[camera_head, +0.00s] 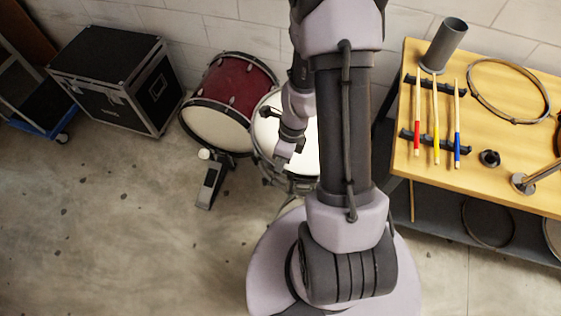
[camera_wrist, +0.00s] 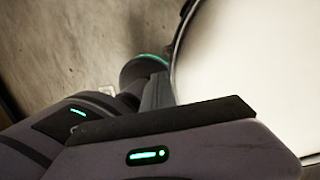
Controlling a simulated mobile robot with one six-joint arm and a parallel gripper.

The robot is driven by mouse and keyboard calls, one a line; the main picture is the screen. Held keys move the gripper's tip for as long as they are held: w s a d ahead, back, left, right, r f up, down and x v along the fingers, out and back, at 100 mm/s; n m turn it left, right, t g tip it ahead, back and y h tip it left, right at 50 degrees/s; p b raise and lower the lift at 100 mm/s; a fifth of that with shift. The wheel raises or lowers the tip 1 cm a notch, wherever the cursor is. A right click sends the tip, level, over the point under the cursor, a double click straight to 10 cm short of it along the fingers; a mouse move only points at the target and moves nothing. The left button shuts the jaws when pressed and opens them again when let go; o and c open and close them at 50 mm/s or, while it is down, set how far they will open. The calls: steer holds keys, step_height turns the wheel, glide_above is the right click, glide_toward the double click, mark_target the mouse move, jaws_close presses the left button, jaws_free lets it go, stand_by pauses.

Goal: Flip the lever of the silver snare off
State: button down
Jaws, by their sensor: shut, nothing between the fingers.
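The silver snare (camera_head: 268,137) stands on the floor in the head view, partly hidden behind my arm. Its white head (camera_wrist: 250,70) and a curved piece of its rim fill the right of the wrist view. My gripper (camera_head: 281,158) is at the left front side of the snare in the head view, close to its rim. In the wrist view its fingers (camera_wrist: 158,92) are shut with nothing between them, just left of the rim. I cannot tell if they touch the drum. I cannot make out the lever in either view.
A red bass drum (camera_head: 239,83) stands left of the snare, with a pedal (camera_head: 210,184) in front. A black case (camera_head: 115,80) is farther left. A wooden bench (camera_head: 405,165) with drumsticks (camera_head: 435,120), a hoop (camera_head: 508,91) and a grey cylinder (camera_head: 444,45) stands right. Floor at lower left is clear.

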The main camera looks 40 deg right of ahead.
steer(key=shift+s, duration=0.1)
steer(key=shift+s+d+r, duration=0.15)
steer(key=shift+s+d, duration=0.3)
steer(key=shift+s, duration=0.1)
